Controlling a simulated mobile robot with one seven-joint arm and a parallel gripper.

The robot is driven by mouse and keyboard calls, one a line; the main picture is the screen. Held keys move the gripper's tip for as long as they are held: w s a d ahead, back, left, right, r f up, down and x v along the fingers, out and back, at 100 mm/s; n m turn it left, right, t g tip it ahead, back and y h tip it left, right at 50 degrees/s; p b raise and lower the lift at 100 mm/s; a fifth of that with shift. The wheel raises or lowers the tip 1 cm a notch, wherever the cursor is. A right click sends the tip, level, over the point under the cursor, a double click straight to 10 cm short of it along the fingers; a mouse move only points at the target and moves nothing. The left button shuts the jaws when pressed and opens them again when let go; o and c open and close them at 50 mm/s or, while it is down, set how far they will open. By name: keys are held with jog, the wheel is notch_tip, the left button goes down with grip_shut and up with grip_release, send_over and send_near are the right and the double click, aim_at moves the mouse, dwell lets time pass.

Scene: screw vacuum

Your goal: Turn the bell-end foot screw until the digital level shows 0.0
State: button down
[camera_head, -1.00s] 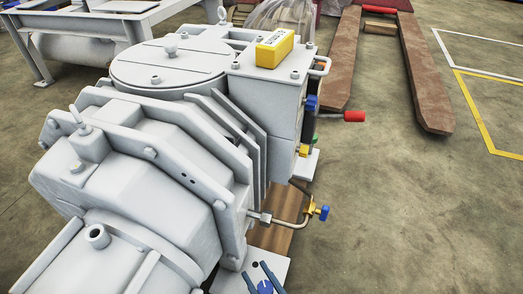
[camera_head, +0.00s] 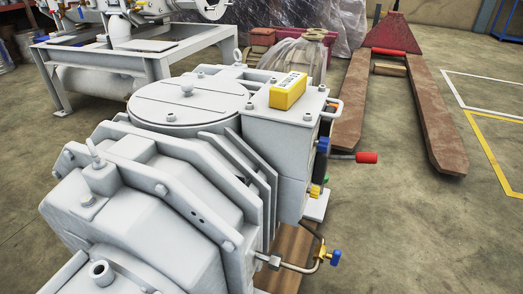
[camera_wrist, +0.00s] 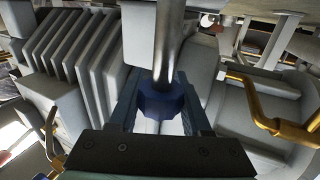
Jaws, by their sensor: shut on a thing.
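The digital level (camera_head: 288,92) is a yellow box lying on the flat top of the grey vacuum pump (camera_head: 150,185). Dark marks show on its upper face, too small to read. In the wrist view, the blue head of the foot screw (camera_wrist: 160,103) sits between the fingers of my gripper (camera_wrist: 158,96), which are shut on it. A bare metal shaft (camera_wrist: 167,45) runs from the blue head. The gripper and this screw are out of the head view.
A bent pipe with a blue-handled brass valve (camera_head: 334,257) sticks out at the pump's right side. A red-handled lever (camera_head: 366,158) juts out above it. A pallet truck with brown forks (camera_head: 437,120) stands behind. The floor (camera_head: 440,235) at right is clear.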

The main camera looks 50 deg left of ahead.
jog(key=shift+c, duration=1.8)
grip_release()
jog(key=w+d, duration=0.2)
jog(key=d, duration=1.1)
